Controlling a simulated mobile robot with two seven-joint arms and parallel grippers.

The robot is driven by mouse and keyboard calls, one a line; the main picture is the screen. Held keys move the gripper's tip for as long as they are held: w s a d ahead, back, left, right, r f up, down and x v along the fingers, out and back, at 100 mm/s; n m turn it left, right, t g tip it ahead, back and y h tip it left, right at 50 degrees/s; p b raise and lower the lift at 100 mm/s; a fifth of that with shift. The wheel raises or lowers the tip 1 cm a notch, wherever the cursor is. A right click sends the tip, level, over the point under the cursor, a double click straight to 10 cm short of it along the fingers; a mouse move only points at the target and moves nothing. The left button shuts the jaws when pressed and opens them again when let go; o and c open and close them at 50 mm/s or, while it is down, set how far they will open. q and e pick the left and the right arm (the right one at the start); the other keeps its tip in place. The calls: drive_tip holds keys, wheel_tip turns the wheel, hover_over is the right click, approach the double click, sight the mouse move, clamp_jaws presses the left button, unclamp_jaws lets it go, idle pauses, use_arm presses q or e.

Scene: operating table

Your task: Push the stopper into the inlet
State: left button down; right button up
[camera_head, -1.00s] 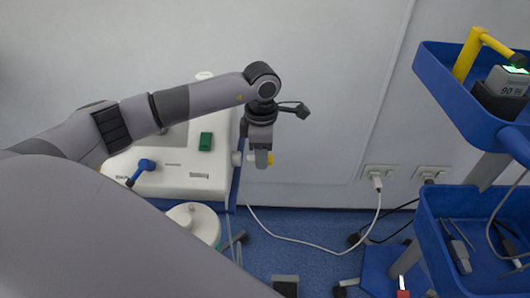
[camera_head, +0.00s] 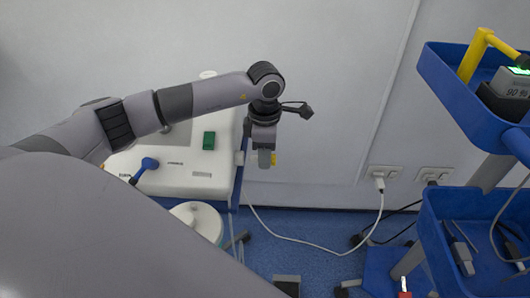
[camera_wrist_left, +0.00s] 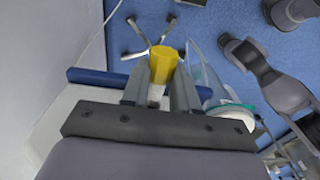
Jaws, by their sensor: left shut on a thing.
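My left gripper (camera_head: 264,158) hangs with its fingers down beside the right side of a white machine. It is shut on a yellow piece, likely the stopper (camera_head: 274,159), which mostly hides behind the fingers. In the left wrist view the yellow stopper (camera_wrist_left: 163,62) sits between the fingertips (camera_wrist_left: 159,88), with a pale part below it. A small light fitting (camera_head: 239,158) on the machine's side is just left of the fingers, possibly the inlet; I cannot tell whether they touch. My right gripper is not in view.
A white round container (camera_head: 199,219) stands in front. A blue cart (camera_head: 434,94) stands at the right. A white cable (camera_head: 327,250) runs across the blue floor.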

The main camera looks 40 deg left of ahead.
sight(252, 156)
use_arm(q)
drive_tip(key=shift+s+a, duration=0.4)
drive_tip(key=shift+a, duration=0.2)
drive_tip(key=shift+s+a, duration=0.35)
drive_tip(key=shift+a, duration=0.25)
drive_tip(key=shift+a, duration=0.15)
drive_tip(key=c, duration=0.8)
unclamp_jaws()
drive_tip(key=shift+s, duration=0.1)
drive_tip(key=shift+r+p, duration=0.5)
drive_tip(key=shift+r, duration=3.1)
